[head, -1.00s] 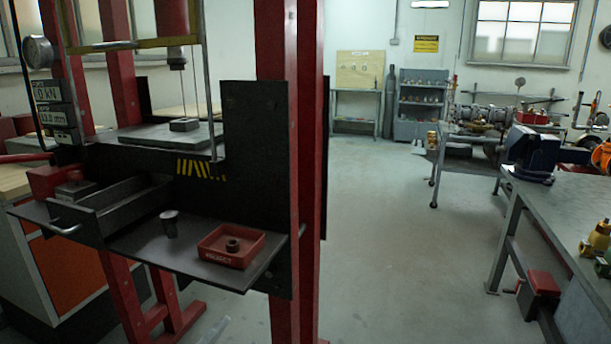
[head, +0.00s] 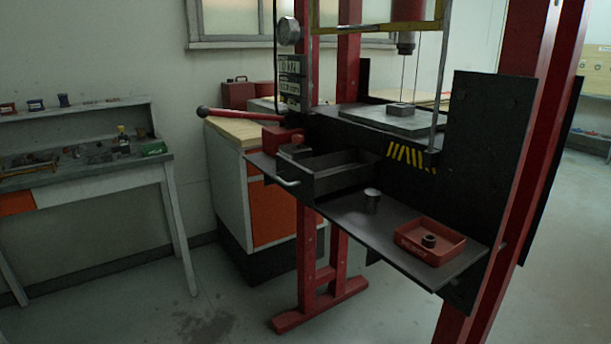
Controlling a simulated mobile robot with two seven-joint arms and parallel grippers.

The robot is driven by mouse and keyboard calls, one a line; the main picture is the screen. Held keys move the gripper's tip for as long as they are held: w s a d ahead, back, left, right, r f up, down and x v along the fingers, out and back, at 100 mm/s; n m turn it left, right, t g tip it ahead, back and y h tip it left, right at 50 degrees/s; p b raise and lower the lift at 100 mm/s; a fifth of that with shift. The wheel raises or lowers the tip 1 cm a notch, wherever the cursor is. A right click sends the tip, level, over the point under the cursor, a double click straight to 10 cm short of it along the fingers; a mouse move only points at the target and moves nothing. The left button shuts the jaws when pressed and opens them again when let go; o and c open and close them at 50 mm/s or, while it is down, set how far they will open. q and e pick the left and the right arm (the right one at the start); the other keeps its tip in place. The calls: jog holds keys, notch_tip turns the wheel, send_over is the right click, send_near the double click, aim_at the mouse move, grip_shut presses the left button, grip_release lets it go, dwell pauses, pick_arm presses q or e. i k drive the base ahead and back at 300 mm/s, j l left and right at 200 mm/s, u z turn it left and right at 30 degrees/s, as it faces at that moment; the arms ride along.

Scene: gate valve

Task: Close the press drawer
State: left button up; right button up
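The press drawer (head: 335,181) is a dark, open-topped box in the head view. It sticks out from the left part of the red and black press (head: 470,150), with its inside showing. A light bar handle (head: 288,182) is on its front, at the left end. The drawer looks empty, though its floor is partly in shadow. Neither of my grippers shows in the head view, so their state is hidden.
A dark shelf (head: 345,212) beside the drawer carries a small metal cup (head: 372,200) and a red tray (head: 430,241) holding a ring-like part. An orange-fronted cabinet (head: 270,210) stands behind; a workbench (head: 90,170) is left. Floor in front is clear.

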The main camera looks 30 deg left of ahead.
aim_at(307, 179)
jog(key=u, duration=1.05)
